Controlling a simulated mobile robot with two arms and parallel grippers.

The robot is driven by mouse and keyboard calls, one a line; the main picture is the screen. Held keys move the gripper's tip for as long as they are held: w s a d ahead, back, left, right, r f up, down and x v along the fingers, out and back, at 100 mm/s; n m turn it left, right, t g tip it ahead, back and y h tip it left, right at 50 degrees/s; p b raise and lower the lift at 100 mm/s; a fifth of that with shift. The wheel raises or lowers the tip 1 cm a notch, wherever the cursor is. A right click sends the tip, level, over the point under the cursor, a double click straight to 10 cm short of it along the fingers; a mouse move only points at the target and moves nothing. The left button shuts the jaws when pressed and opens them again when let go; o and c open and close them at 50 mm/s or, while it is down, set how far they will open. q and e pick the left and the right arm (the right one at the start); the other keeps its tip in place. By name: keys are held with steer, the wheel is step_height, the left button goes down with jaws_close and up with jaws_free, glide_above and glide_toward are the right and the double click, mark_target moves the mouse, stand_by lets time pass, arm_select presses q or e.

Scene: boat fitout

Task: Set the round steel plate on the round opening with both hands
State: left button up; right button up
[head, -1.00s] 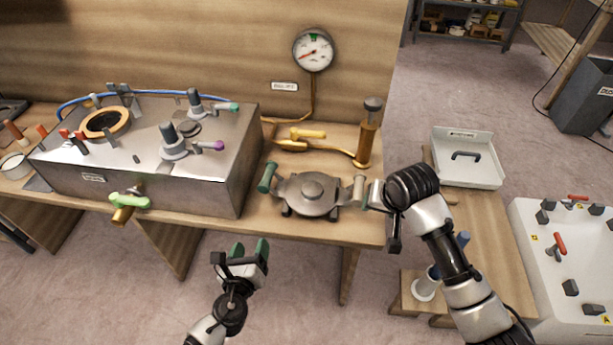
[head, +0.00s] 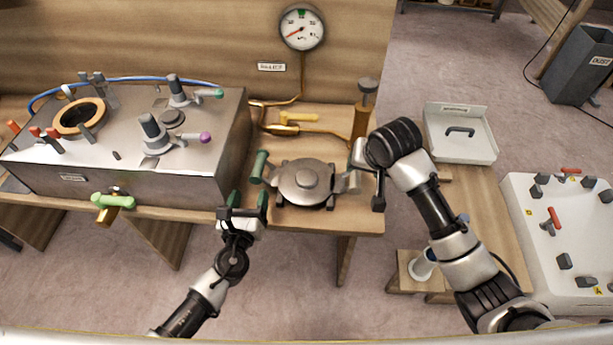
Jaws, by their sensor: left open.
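The round steel plate (head: 307,182) lies on the bench, with a raised hub and a handle at each side. Its left handle (head: 259,166) is green and upright; its right handle is hidden behind my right gripper. My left gripper (head: 243,205) is open and empty, at the bench's front edge, just below and left of the green handle and apart from it. My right gripper (head: 362,178) is at the plate's right side; its grip on the handle is hidden. The round opening (head: 78,118), dark with an orange-tan rim, is in the steel tank's top (head: 120,145) at left.
Clamps with green (head: 216,94) and purple (head: 205,138) knobs stand on the tank, between the plate and the opening. A green-handled valve (head: 113,201) juts from its front. Brass piping (head: 310,130) and a pressure gauge (head: 302,28) are behind the plate. A white tray (head: 460,150) is at right.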

mark_target(254, 180)
arm_select(q)
steer(key=w, duration=0.5)
steer(key=w+d, duration=0.1)
steer(key=w, duration=0.1)
steer(key=shift+w, duration=0.3)
arm_select(e)
steer(key=x, duration=0.7)
steer(key=shift+w+a+f, duration=0.1)
steer(key=shift+w+f, duration=0.05)
steer(key=shift+f, duration=0.2)
arm_select(q)
jaws_close()
arm_select(e)
jaws_close()
steer(key=shift+d, duration=0.2)
arm_select(q)
steer(key=shift+w+r, duration=0.1)
steer(key=shift+r, duration=0.2)
arm_select(e)
steer(key=shift+w+r, duration=0.1)
steer(key=shift+r, duration=0.1)
